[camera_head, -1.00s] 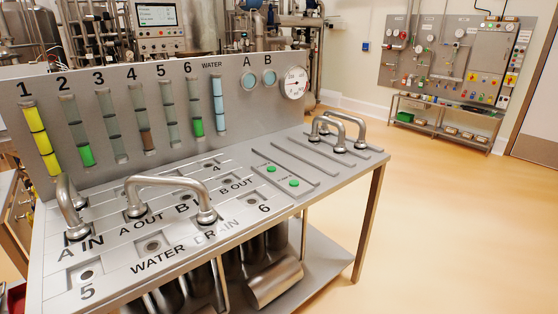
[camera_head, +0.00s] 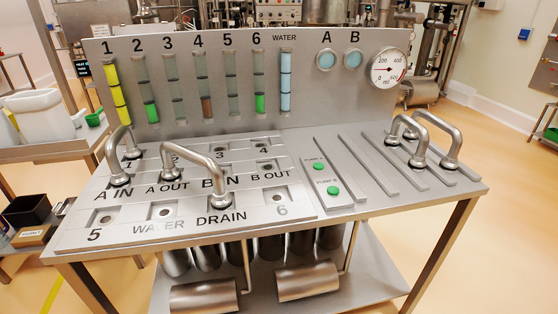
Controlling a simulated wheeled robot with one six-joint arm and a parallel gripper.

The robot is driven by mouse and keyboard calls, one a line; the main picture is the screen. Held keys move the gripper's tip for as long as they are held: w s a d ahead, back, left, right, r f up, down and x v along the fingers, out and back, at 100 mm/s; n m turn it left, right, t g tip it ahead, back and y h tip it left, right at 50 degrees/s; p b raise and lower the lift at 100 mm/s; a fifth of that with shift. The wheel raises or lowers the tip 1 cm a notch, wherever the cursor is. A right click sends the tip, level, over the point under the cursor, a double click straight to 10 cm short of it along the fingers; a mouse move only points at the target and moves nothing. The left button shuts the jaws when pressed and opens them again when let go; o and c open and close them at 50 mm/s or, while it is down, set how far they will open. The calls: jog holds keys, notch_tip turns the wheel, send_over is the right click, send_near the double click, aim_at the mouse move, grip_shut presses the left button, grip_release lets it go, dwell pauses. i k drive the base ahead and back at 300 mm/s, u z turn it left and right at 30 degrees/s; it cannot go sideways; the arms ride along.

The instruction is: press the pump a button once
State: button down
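The pump A button (camera_head: 318,166) is a small green round button on a grey plate in the right half of the bench top. Its label reads PUMP A. The similar green pump B button (camera_head: 333,190) sits just in front of it. Nothing covers either button. My gripper is not in view.
The steel bench (camera_head: 340,226) carries bent pipes, one (camera_head: 122,155) at A IN, one (camera_head: 190,158) reaching to B IN, and more (camera_head: 437,138) at the right on rails. The back panel (camera_head: 225,55) has level tubes and a round gauge (camera_head: 389,68). Open floor lies right.

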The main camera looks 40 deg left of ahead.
aim_at(317, 166)
jog(key=u, duration=1)
jog(key=i, duration=0.95)
jog(key=u, duration=0.85)
